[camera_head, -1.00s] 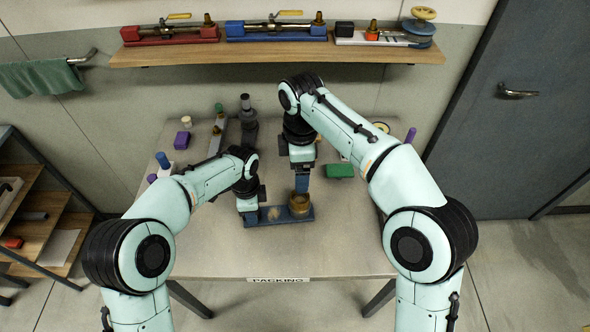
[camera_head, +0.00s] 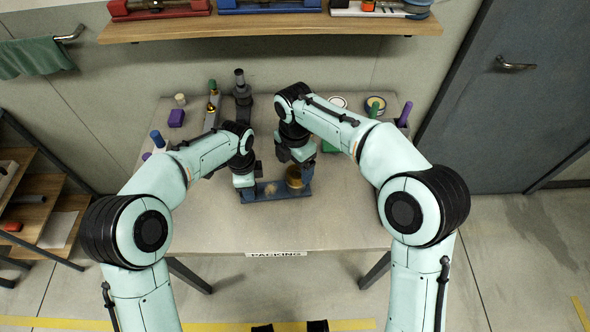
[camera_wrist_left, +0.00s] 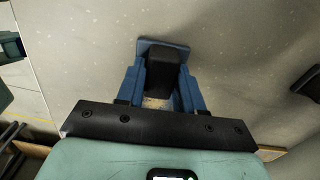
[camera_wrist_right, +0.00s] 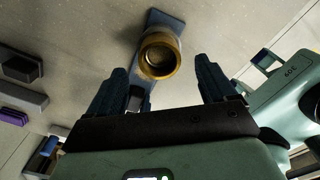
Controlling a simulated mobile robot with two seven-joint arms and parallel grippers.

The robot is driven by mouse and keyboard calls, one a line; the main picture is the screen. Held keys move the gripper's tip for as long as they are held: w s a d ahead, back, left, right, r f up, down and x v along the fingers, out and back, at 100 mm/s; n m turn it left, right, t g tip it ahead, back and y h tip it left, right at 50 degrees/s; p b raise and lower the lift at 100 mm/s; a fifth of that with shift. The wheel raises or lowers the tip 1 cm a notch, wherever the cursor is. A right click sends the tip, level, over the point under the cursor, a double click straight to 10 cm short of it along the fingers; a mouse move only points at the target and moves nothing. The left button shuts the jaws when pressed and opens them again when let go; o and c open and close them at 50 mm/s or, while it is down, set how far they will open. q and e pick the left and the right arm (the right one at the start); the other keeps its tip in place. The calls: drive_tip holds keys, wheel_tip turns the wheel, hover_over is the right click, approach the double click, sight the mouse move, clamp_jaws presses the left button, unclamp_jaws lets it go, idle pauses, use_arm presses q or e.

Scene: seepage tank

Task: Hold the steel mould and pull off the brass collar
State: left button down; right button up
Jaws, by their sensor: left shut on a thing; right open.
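The steel mould (camera_head: 268,196) is a blue-grey bar lying on the table; its end shows in the left wrist view (camera_wrist_left: 150,47) with a black block (camera_wrist_left: 160,72) on it. My left gripper (camera_head: 246,190) is shut on that block at the mould's left end. The brass collar (camera_head: 293,181) stands at the mould's right end; in the right wrist view it is a hollow brass ring (camera_wrist_right: 168,74). My right gripper (camera_head: 306,170) is open, above and close to the collar. In the right wrist view its fingers (camera_wrist_right: 165,88) are apart, with the collar beyond them, not clearly touched.
A wall shelf (camera_head: 270,27) holds red, blue and white apparatus. The table front around the PACKING label (camera_head: 276,254) is clear.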

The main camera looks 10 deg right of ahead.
sight(294, 176)
drive_tip(key=shift+f, duration=1.85)
clamp_jaws()
drive_tip(key=shift+r, duration=0.25)
